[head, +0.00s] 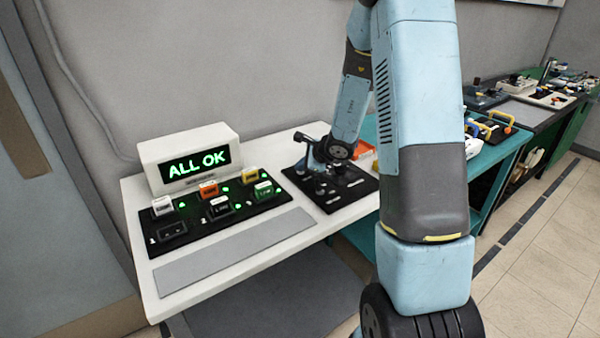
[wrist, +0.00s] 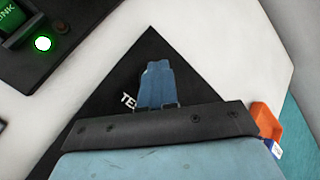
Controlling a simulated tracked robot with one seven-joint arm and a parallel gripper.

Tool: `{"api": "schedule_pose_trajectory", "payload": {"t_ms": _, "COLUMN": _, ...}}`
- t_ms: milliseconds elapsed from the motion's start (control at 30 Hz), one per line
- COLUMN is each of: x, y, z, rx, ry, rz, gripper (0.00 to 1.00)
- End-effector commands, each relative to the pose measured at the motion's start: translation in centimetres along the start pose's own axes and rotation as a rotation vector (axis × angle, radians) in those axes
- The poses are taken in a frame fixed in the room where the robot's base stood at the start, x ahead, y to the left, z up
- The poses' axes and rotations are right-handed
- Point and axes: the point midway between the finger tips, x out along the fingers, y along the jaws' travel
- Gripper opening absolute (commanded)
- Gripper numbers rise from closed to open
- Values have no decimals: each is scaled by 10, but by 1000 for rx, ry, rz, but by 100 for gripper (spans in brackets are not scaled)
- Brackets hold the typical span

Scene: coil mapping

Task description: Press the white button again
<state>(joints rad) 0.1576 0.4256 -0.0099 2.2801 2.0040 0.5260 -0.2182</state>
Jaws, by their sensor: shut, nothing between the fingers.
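The white button (head: 162,206) is a small white block at the back left of the black control panel (head: 188,249). In the head view my gripper is hard to make out among dark parts over a black mat (head: 352,198), right of the panel and well apart from the white button. In the wrist view my gripper (wrist: 158,66) shows blue fingers close together, shut and empty, over the same mat (wrist: 150,45). The white button is outside the wrist view. A display (head: 197,166) behind the panel reads "ALL OK" in green.
An orange button (head: 208,190), a yellow button (head: 250,175), a green button (head: 264,190) and dark ones share the panel. Several green lights are lit. A bare grey strip (head: 235,250) lies in front. An orange bin (head: 363,150) stands beyond the mat.

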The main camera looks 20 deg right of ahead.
Motion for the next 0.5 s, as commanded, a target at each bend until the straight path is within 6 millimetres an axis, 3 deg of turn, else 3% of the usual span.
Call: {"api": "schedule_pose_trajectory", "payload": {"t_ms": 500, "x": -11, "y": -8, "z": 8, "rx": 0, "ry": 0, "rz": 0, "gripper": 0}}
